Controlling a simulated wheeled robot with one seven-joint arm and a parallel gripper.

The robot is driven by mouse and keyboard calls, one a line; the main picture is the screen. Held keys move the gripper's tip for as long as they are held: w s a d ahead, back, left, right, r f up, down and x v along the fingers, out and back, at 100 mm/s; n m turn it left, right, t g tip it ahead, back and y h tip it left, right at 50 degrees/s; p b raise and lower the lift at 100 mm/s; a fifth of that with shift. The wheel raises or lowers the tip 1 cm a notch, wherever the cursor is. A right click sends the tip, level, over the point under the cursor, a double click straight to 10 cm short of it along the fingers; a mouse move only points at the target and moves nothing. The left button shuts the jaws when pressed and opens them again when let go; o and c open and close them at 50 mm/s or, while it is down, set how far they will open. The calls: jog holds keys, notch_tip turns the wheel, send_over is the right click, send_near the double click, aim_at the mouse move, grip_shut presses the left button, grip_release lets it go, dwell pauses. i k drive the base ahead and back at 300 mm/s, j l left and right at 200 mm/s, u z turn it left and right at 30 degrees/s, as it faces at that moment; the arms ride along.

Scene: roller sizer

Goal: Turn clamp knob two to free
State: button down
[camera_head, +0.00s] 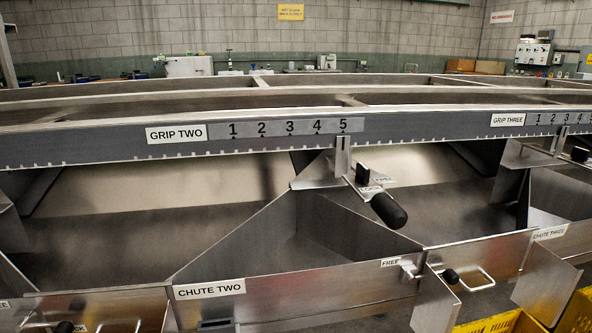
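Below the GRIP TWO rail (190,145), a metal bracket (318,172) has its upright tab under the number 5. On it stands a small black clamp knob (362,173), seen almost edge-on. A FREE label (385,180) is to its right, and a second, partly hidden label (370,189) is in front of it. I cannot tell which label the knob points at. A thick black cylindrical handle (388,210) sticks out toward me just below and right of the knob. My gripper is not in view.
CHUTE TWO (265,287) lies below, with a FREE label (390,262) and a small latch (410,271) at its right end. The GRIP THREE bracket (535,155) is to the right. Yellow crates (500,323) stand at the lower right.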

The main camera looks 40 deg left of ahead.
aim_at(363, 172)
jog(key=u, duration=1.55)
